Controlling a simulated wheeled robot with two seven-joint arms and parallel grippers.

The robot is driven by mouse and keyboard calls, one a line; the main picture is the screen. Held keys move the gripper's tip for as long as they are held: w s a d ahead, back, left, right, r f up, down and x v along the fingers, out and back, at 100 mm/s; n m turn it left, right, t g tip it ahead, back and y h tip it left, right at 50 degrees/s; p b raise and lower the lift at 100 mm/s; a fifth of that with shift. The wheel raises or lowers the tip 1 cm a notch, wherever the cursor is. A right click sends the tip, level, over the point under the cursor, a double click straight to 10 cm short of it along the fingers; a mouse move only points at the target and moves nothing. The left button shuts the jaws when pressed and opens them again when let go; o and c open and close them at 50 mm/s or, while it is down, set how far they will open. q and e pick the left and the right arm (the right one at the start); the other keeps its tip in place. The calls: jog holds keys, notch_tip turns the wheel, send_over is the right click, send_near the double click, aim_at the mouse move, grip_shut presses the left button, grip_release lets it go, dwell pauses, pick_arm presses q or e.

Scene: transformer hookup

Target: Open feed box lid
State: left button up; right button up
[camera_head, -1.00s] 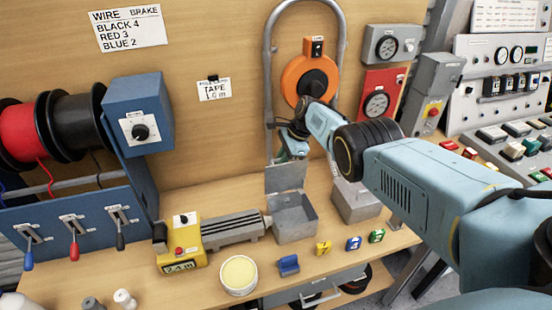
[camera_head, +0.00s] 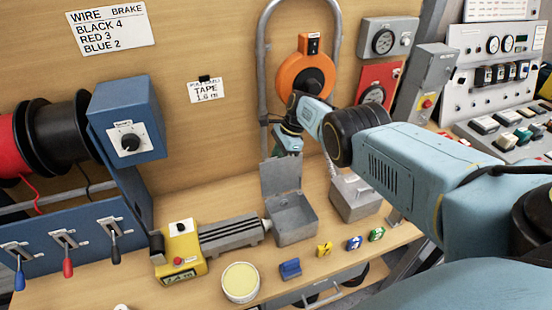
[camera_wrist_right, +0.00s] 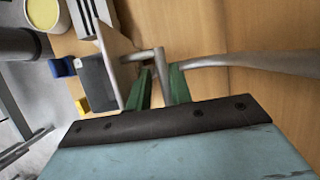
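The feed box is a small grey metal box (camera_head: 294,224) on the bench, open at the top. Its lid (camera_head: 282,178) stands upright at the back edge, so the inside shows. My right gripper (camera_head: 288,150) is just above and behind the lid's top edge; contact cannot be told. The box (camera_wrist_right: 98,78) and the lid (camera_wrist_right: 113,42), seen nearly edge-on, are left of the fingers there. My left gripper is not in view.
A grey tube arch (camera_head: 264,70) rises behind the gripper, beside the orange tape reel (camera_head: 308,72). A yellow-and-grey feeder (camera_head: 182,246) stands left of the box, a grey box (camera_head: 355,203) right. A cream-topped tub (camera_head: 240,281) and coloured blocks (camera_head: 290,268) lie in front.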

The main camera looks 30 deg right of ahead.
jog(key=shift+o, duration=0.9)
